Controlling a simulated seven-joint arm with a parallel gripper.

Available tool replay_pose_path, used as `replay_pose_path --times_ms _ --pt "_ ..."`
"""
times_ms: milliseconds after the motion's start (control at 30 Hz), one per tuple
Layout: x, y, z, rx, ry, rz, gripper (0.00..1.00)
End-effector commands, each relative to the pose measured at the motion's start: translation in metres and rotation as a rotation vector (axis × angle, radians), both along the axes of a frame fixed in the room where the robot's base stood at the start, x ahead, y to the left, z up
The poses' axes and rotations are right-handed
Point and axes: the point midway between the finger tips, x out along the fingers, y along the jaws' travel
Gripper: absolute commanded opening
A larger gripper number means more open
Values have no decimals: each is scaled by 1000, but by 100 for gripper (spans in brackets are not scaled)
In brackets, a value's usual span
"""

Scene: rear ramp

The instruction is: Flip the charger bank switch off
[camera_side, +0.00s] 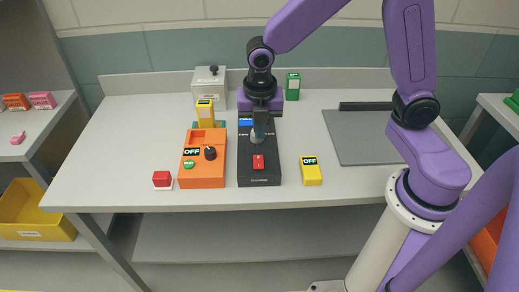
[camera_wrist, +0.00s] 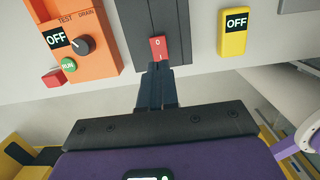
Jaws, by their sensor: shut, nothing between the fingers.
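The dark box (camera_side: 259,179) stands mid-table and carries a red rocker switch (camera_side: 258,162). I take this box for the charger bank. In the wrist view the switch (camera_wrist: 158,48) has a 0 mark at its upper end and an I mark at its lower end. My gripper (camera_side: 257,138) points down over the box, fingers shut and empty. In the wrist view its fingertips (camera_wrist: 158,68) appear close to the I end of the switch; I cannot tell whether they touch it. The box's blue label (camera_side: 246,122) is partly hidden by my gripper.
An orange box (camera_side: 202,181) with a knob, green button and OFF label stands close left. A yellow box (camera_side: 312,176) marked OFF is right. A red block (camera_side: 162,179) lies far left. A grey box (camera_side: 209,88) and green box (camera_side: 292,86) stand behind. A grey mat (camera_side: 365,140) lies right.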

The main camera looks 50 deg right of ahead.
Motion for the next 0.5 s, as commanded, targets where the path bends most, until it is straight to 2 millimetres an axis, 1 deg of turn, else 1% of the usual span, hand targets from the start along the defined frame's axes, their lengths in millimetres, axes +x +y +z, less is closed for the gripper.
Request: replay_pose_path --times_ms 33,233,400,500 --pt "0 -2 -10 -3 3 -2 0" --pt "3 -5 -43 -3 3 0 0" --pt "5 -6 -65 -1 1 -1 0" --pt "6 -7 -73 -1 1 -1 0"
